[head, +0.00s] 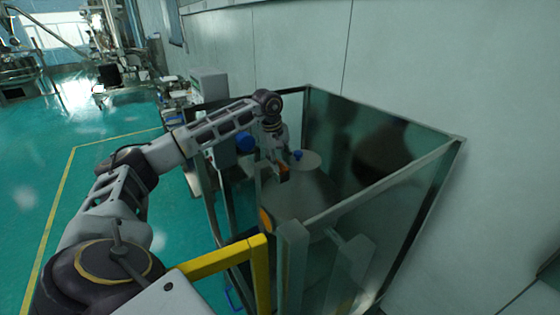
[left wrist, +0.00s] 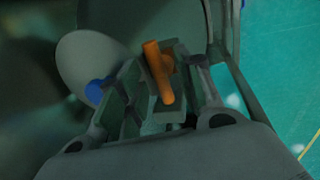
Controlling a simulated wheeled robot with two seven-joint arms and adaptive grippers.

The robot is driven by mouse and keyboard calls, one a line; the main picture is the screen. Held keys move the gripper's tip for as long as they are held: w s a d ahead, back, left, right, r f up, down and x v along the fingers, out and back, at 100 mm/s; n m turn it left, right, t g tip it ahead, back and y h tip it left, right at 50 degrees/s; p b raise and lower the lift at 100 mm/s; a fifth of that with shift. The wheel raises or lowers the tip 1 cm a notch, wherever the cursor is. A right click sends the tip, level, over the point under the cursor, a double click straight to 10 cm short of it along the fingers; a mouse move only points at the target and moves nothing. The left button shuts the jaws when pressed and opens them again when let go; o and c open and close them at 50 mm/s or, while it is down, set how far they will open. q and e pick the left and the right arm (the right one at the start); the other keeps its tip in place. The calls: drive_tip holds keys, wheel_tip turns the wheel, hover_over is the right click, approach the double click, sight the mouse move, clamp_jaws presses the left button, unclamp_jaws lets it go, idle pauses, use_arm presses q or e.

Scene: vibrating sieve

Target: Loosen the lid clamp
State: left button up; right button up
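The lid clamp's orange handle (left wrist: 160,72) stands upright between the fingers of my left gripper (left wrist: 158,85) in the left wrist view. The fingers are apart, and the gap looks wider than the handle; I see no clear contact. In the head view my left gripper (head: 282,165) reaches down inside the glass enclosure, at the orange handle (head: 284,175). The round grey sieve lid (head: 308,195) lies beside and below it. The clamp's lower part is hidden by the gripper. My right gripper is in neither view.
Glass panels with a metal frame (head: 390,185) surround the sieve, and my left arm passes over them. A yellow rail (head: 262,270) stands at the front. A blue knob (head: 297,155) is near the gripper. Green floor (head: 70,140) is open on the left.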

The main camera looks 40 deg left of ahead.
use_arm(q)
drive_tip(key=shift+r, duration=0.15)
drive_tip(key=v, duration=1.1)
drive_tip(key=shift+r, duration=0.4)
drive_tip(key=shift+s+f, duration=0.1)
idle(0.3)
